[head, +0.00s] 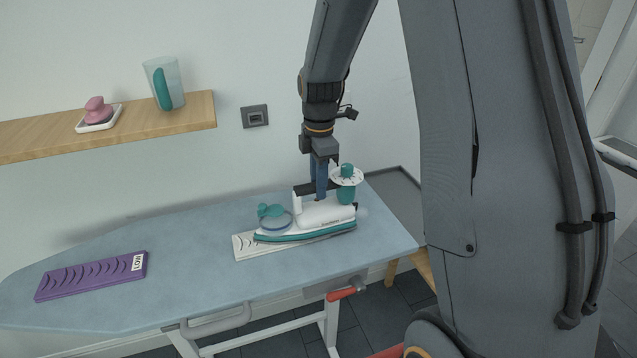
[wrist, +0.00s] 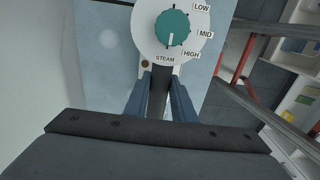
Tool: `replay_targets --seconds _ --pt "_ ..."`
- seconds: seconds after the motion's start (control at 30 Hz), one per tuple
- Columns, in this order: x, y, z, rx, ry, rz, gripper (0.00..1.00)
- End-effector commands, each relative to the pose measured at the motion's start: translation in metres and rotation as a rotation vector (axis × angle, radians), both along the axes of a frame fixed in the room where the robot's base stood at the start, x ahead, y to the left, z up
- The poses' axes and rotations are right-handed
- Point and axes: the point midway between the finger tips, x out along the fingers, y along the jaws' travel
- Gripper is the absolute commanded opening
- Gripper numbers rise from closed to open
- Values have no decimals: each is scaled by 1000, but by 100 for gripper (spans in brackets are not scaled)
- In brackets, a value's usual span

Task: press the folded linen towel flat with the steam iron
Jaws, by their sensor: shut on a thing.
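The steam iron (head: 322,214) is white with a teal lower band. A teal dial (wrist: 172,28) on its white plate is marked LOW, MID, HIGH and STEAM, and its white mark points down towards STEAM. My gripper (head: 319,188) is shut on the iron's handle from above; its blue fingers also flank the dark handle in the wrist view (wrist: 160,92).
The blue ironing board (head: 190,268) has free room in its middle. A purple ridged pad labelled LOW (head: 90,276) lies at its left. A wooden shelf (head: 40,143) above holds a jug (head: 173,84) and a pink item on a white dish (head: 98,124). A wall socket (head: 254,116) is behind.

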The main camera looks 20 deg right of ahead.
Motion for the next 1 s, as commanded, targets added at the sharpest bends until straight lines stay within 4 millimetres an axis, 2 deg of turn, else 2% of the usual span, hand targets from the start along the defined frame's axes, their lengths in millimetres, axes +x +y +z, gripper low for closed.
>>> replay_targets --seconds 0.23,0.8,1.0 --pt "1 4 2 0 -4 1 0" --pt "2 38 2 0 -4 1 0" --pt "2 41 2 0 -4 1 0"
